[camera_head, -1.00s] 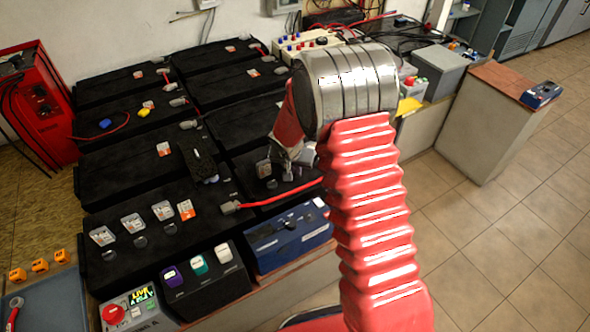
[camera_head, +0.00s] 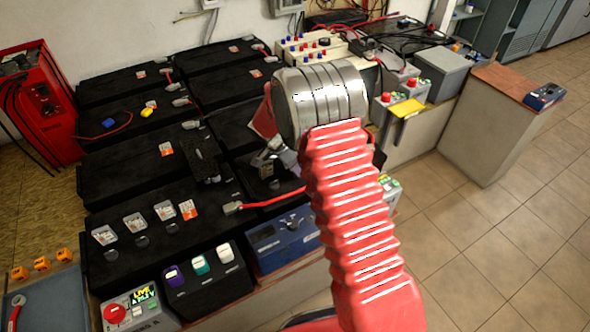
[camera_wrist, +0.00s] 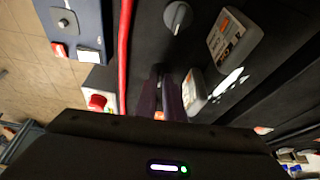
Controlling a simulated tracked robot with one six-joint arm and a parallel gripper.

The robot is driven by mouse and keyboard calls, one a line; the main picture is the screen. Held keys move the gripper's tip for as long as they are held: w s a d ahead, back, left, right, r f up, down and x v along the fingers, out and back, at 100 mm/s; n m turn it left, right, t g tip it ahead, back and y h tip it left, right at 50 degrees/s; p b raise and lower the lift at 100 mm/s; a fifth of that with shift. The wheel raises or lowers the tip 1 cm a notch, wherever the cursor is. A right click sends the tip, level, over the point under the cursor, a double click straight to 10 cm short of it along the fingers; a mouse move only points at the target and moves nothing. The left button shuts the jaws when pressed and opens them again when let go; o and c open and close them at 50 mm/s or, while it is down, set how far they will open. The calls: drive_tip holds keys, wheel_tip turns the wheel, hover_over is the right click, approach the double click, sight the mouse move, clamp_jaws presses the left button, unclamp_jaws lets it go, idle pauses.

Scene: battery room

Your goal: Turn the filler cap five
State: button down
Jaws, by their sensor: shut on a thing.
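My gripper (camera_wrist: 160,95) points down at a black battery top. Its two dark fingers are shut close together on a filler cap, which they almost wholly hide. A grey label plate (camera_wrist: 193,92) stands just right of the fingers. Another grey round cap (camera_wrist: 178,17) with a raised grip sits farther up in the wrist view, beside a second label plate (camera_wrist: 235,38). In the head view my gripper (camera_head: 275,158) is over the middle battery right of centre, partly hidden by my wrist. I cannot read which cap is number five.
A red cable (camera_wrist: 123,50) runs close left of the fingers. A blue meter box (camera_head: 283,240) stands in front of the battery. The front battery carries several label plates (camera_head: 134,222). A red charger (camera_head: 38,110) stands at the left; tiled floor lies open at the right.

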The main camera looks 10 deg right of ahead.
drive_tip(key=shift+m, duration=0.5)
drive_tip(key=c, duration=1.9)
unclamp_jaws()
drive_tip(key=shift+o, duration=0.2)
drive_tip(key=v, duration=1.3)
drive_tip(key=shift+w+a+r+g, duration=0.25)
drive_tip(key=shift+w+r+g, duration=0.05)
